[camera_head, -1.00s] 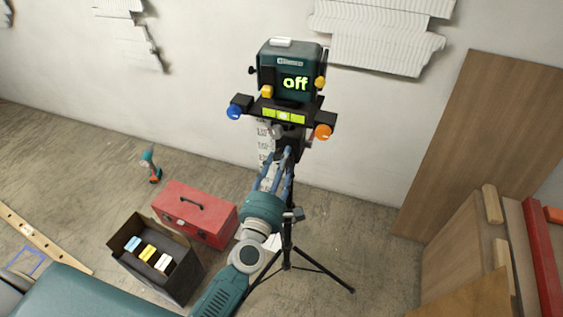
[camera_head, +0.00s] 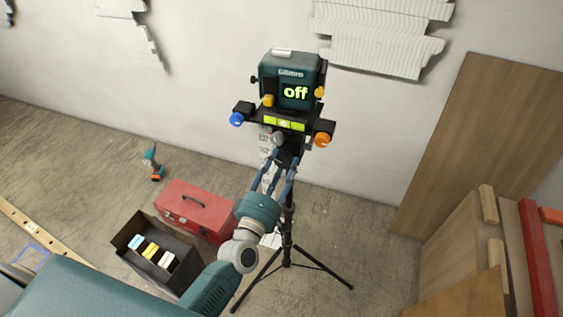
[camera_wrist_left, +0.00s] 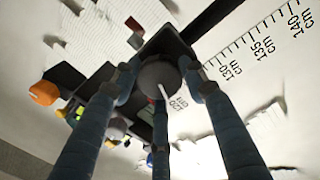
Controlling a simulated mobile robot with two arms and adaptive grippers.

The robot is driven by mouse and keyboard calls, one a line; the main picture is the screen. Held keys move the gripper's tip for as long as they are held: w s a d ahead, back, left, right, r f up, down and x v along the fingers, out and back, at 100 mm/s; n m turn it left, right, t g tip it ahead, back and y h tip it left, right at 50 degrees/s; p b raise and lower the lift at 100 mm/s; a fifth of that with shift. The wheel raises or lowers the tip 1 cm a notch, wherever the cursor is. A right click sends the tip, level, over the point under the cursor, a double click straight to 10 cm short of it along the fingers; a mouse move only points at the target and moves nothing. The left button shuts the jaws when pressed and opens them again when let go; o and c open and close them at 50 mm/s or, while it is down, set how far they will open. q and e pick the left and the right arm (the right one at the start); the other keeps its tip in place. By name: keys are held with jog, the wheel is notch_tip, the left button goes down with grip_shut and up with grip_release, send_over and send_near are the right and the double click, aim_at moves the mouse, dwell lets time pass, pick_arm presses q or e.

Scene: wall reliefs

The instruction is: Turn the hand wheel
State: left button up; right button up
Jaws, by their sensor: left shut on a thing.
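The hand wheel is a dark round knob with a white pointer line (camera_wrist_left: 160,76), below the level on the tripod-mounted device (camera_head: 290,75). My left gripper (camera_head: 284,156) comes up from below, its blue fingers around the wheel and shut on it. It also shows in the left wrist view (camera_wrist_left: 160,88), with fingers on both sides and one below. In the head view the fingers largely hide the wheel. The device's display (camera_head: 296,93) reads "off". My right gripper is not in view.
A blue knob (camera_head: 237,119), an orange knob (camera_head: 322,139) and a grey knob (camera_head: 277,139) sit close to the gripper. The tripod (camera_head: 287,252) stands on the floor. A red toolbox (camera_head: 190,212) and an open dark box (camera_head: 127,227) lie left. Boards (camera_head: 475,150) lean at right.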

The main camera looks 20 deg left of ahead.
pick_arm(q)
jog(key=m+p, duration=0.1)
jog(key=m, duration=0.2)
jog(key=m+p, duration=0.2)
jog(key=m, duration=0.2)
jog(key=shift+g+h, duration=0.3)
jog(key=m+p, duration=0.1)
jog(key=m, duration=0.2)
jog(key=shift+f+m+p, duration=0.15)
jog(key=shift+m+p, duration=0.4)
jog(key=shift+m, duration=0.65)
jog(key=shift+s+g, duration=0.1)
jog(key=shift+g, duration=0.2)
jog(key=o, duration=1.1)
jog(key=shift+o, duration=0.2)
jog(key=s+a, duration=0.1)
jog(key=s, duration=1)
jog(key=shift+s+a, duration=0.3)
jog(key=shift+s, duration=0.1)
